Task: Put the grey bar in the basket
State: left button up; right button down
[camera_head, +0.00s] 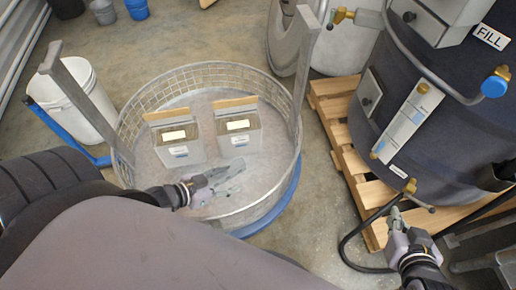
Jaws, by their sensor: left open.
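The basket (300,165) is a wide round wire-mesh tub with a grey floor and a blue base. My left gripper (222,182) is open over the front part of the basket floor. Grey shapes lie at and around its fingers, and I cannot tell whether one of them is the grey bar. I make out no separate grey bar for certain elsewhere. My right gripper (396,216) is outside the basket, at the lower right, in front of the wooden pallet. Its fingers are small and close together, and I cannot tell whether they hold anything.
Two light boxes (178,152) (239,140) stand in the basket. Grey posts (90,105) (299,75) rise at its left and right sides. A dark tank (440,120) with pipes stands on a pallet (340,130) at right. A white bucket (75,100) is at left.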

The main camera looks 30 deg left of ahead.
pick_arm(q)
jog(key=w+d+r+n+y, duration=0.2)
jog(key=d+r, duration=0.6)
jog(key=r, duration=0.5)
jog(key=shift+w+d+r+n+g+y, duration=0.35)
jog(key=shift+w+y, duration=0.25)
jog(key=shift+w, duration=0.6)
jog(key=shift+f, duration=0.1)
